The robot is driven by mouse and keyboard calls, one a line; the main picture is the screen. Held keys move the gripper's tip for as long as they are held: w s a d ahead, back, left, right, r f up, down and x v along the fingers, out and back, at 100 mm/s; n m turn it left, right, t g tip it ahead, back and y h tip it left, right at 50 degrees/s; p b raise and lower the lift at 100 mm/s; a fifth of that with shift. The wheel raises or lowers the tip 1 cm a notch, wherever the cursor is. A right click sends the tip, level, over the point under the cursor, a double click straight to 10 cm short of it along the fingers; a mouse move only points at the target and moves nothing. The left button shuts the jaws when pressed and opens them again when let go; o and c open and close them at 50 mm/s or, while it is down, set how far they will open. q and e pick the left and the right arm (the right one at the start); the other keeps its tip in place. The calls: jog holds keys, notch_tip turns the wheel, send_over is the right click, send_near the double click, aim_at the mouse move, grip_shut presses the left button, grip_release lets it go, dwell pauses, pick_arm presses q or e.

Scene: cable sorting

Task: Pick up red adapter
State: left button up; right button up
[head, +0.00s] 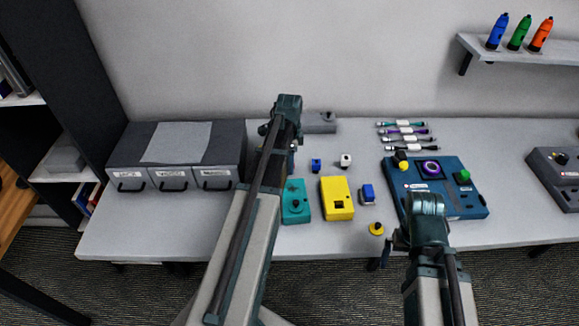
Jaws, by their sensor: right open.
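I cannot make out a red adapter in the head view; my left arm hides part of the table. Small pieces on the table are a blue one (316,165), a white one (346,160), a blue and grey one (367,194) and a round yellow one (376,229). My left gripper (291,160) is over the table, left of the small blue piece and mostly hidden by its own arm; its jaws cannot be made out. My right gripper (381,257) is open at the table's front edge, below the round yellow piece.
A teal box (296,202) and a yellow box (337,199) stand mid-table. A blue device (465,200) with buttons is at right, several cables (403,133) behind it. A grey drawer unit (180,155) is at left. A shelf (520,48) holds three bottles. Table between drawers and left arm is bare.

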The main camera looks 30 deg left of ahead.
pick_arm(q)
grip_shut()
jog(key=shift+r, duration=0.15)
pick_arm(e)
jog(key=shift+r, duration=0.15)
